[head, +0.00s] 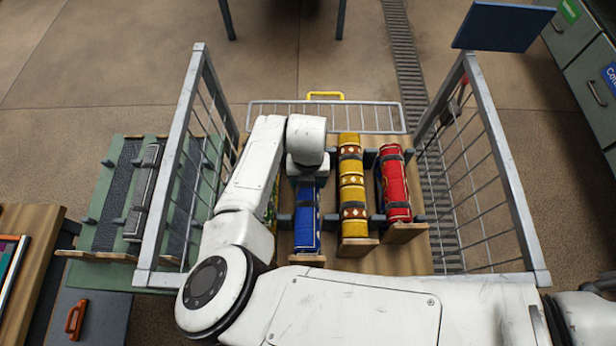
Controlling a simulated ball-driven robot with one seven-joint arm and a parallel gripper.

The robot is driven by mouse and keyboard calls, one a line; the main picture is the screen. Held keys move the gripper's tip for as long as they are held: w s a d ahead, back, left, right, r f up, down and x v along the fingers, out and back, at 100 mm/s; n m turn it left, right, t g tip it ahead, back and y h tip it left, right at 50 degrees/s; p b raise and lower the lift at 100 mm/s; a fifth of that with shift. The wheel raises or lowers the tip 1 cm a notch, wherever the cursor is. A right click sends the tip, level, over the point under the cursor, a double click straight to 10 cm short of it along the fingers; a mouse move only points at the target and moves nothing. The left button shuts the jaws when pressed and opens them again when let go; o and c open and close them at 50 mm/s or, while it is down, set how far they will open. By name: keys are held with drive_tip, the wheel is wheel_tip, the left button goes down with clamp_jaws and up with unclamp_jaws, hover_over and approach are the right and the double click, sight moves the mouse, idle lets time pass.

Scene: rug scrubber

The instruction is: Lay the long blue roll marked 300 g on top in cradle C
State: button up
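A long blue roll (306,228) with dark bands lies lengthwise in a wooden cradle (307,260) inside the railed cart. Its far end is hidden under my arm. My gripper (307,178) is directly over the far part of the blue roll, pointing down. Its fingers are hidden by my wrist, so I cannot see whether they touch or grip the roll. No 300 g mark is readable. No letter C shows on any cradle, so I cannot tell which one is cradle C.
A yellow patterned roll (352,190) and a red roll (395,185) lie to the right; another patterned roll is mostly hidden left of the blue one. Metal side rails (497,165) flank the cart. A green rack (105,205) at left holds a grey roll (142,195).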

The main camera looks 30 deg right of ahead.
drive_tip(key=shift+f, duration=0.2)
drive_tip(key=o, duration=1.3)
drive_tip(key=shift+r, duration=0.1)
wheel_tip(320, 180, up, 12)
drive_tip(key=b, duration=0.2)
drive_tip(key=shift+r+b, duration=0.15)
drive_tip(key=shift+b, duration=0.15)
